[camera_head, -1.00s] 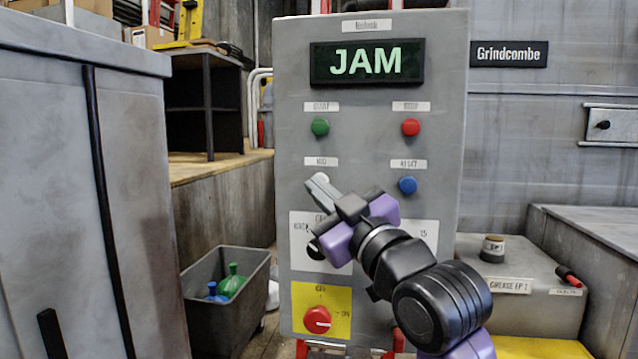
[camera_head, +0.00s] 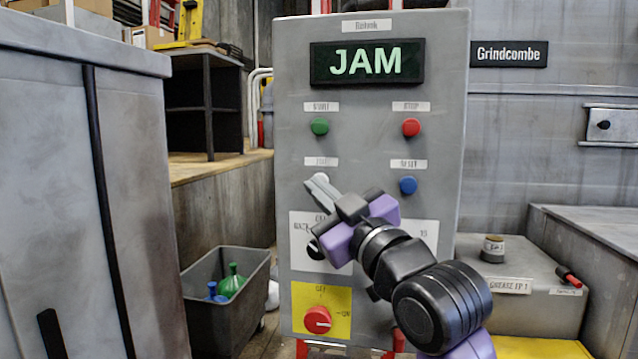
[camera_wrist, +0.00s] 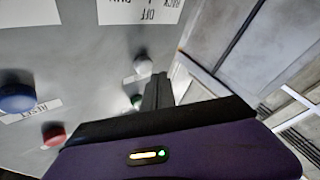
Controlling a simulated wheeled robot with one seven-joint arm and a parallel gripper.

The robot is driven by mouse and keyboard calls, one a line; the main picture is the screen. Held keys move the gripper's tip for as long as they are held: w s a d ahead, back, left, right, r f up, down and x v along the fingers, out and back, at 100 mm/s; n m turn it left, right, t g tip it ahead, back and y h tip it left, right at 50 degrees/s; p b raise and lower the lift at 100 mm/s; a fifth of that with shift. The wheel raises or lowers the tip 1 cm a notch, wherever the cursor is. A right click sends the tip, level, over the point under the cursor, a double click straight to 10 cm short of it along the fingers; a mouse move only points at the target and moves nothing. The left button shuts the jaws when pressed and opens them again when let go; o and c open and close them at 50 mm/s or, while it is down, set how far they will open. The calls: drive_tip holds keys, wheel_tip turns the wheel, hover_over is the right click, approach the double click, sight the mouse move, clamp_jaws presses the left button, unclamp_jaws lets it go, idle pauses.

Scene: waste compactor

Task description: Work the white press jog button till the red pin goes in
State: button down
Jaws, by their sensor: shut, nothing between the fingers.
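The white jog button (camera_head: 321,180) is on the grey control panel (camera_head: 440,60), below the green button; it also shows in the wrist view (camera_wrist: 140,62). My gripper (camera_head: 317,187) is shut and empty, its fingertips close to the white button and covering part of it in the head view. In the wrist view, the fingers (camera_wrist: 158,88) point up beside it. I cannot tell whether they touch it. The panel's display (camera_head: 367,62) reads JAM. A red pin (camera_head: 568,277) with a dark end sticks out over the grey grease box (camera_head: 530,310) on the right.
Green (camera_head: 319,127), red (camera_head: 411,127) and blue (camera_head: 408,185) buttons are near the white one. A black selector knob (camera_head: 316,249) and a red rotary switch (camera_head: 317,320) are below. A grey cabinet (camera_head: 90,200) fills the left side; a bin (camera_head: 225,310) with bottles stands beside the panel.

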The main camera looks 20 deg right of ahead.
drive_tip(key=shift+w+d, duration=0.15)
idle(0.4)
drive_tip(key=shift+w+d, duration=0.15)
drive_tip(key=shift+w, duration=0.05)
drive_tip(key=shift+w+d, duration=0.3)
drive_tip(key=shift+w, duration=0.1)
idle(2.2)
drive_tip(key=shift+s, duration=0.1)
idle(0.6)
drive_tip(key=shift+s+a, duration=0.55)
drive_tip(key=shift+s, duration=0.1)
drive_tip(key=shift+s+a+p, duration=0.3)
drive_tip(key=shift+s+a, duration=0.45)
drive_tip(key=shift+s, duration=0.3)
drive_tip(key=shift+s+a+p, duration=0.25)
drive_tip(key=shift+s+a, duration=0.5)
drive_tip(key=shift+s, duration=0.25)
